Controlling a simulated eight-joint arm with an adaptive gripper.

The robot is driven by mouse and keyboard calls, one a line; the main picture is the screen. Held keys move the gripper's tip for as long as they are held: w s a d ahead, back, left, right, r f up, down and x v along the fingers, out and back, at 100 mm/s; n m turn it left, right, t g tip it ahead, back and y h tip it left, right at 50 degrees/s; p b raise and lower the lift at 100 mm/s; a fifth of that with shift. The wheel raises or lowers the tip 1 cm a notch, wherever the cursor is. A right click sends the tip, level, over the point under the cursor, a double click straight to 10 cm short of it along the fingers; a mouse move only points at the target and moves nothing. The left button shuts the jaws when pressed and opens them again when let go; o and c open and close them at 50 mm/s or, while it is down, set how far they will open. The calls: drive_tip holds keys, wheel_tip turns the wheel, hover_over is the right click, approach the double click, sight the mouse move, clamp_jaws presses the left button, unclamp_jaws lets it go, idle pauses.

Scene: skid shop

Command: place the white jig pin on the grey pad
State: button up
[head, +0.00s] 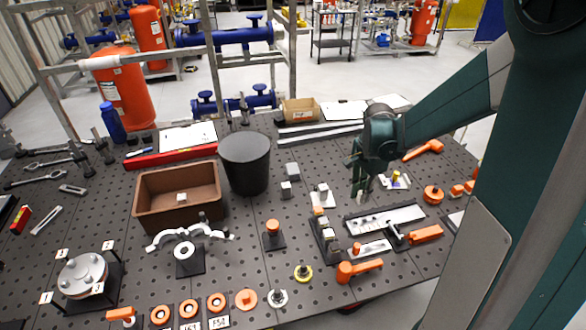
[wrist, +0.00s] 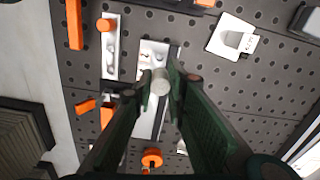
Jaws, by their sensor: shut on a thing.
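My gripper (head: 361,188) hangs above the bench, just over the long metal plate, in the head view. In the wrist view my gripper (wrist: 160,88) is shut on the white jig pin (wrist: 160,80), whose round pale end shows between the fingers. The pin's lower part shows small and pale under the fingertips in the head view (head: 363,197). I cannot tell for sure whether this is the grey pad.
A long metal plate (head: 400,215) lies below my gripper, with an orange-handled clamp (head: 427,233) at its right. A black bucket (head: 245,165) and brown bin (head: 150,198) stand left. Bare perforated bench lies between fixtures.

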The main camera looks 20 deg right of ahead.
drive_tip(key=w+a+r+p, duration=0.1)
drive_tip(key=w+a, duration=0.2)
drive_tip(key=w, duration=0.7)
drive_tip(key=w+a+r+p, duration=0.1)
drive_tip(key=w+a, duration=0.2)
drive_tip(key=w, duration=0.7)
drive_tip(key=p, duration=0.1)
hover_over(293, 168)
drive_tip(key=shift+w+f, duration=0.1)
drive_tip(key=shift+f, duration=0.1)
drive_tip(key=shift+f+p, duration=0.4)
drive_tip(key=shift+f, duration=2.65)
drive_tip(key=shift+f, duration=1.85)
drive_tip(key=shift+f, duration=0.15)
